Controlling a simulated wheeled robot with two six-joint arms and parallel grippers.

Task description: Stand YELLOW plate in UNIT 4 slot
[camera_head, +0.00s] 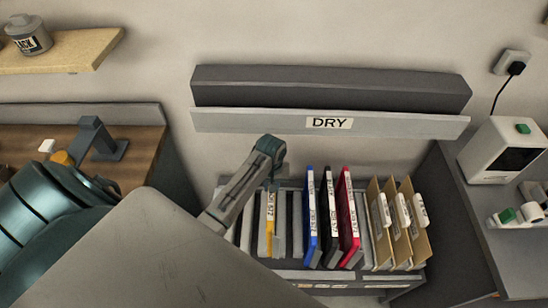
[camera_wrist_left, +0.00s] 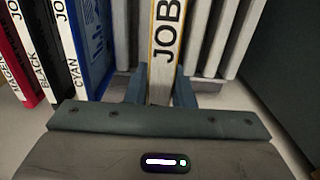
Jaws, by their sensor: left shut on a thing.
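The yellow plate (camera_head: 266,225) stands upright in the rack (camera_head: 345,277), among grey dividers left of the blue plate. In the left wrist view the plate (camera_wrist_left: 164,45) shows a white spine reading JOB with a yellow edge. My left gripper (camera_wrist_left: 160,90) has its fingers on both sides of that spine and is shut on it. In the head view my left gripper (camera_head: 272,184) reaches down onto the plate from above. The plate's lower part is hidden. I cannot read any UNIT 4 label, and no UNIT 4 slot is identifiable. My right gripper is not in view.
Blue (camera_head: 310,215), black (camera_head: 329,220) and red (camera_head: 348,215) plates stand to the right, then several brown folders (camera_head: 397,225). A grey hood with a DRY sign (camera_head: 328,122) hangs behind the rack. A white device (camera_head: 500,152) stands on the right counter.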

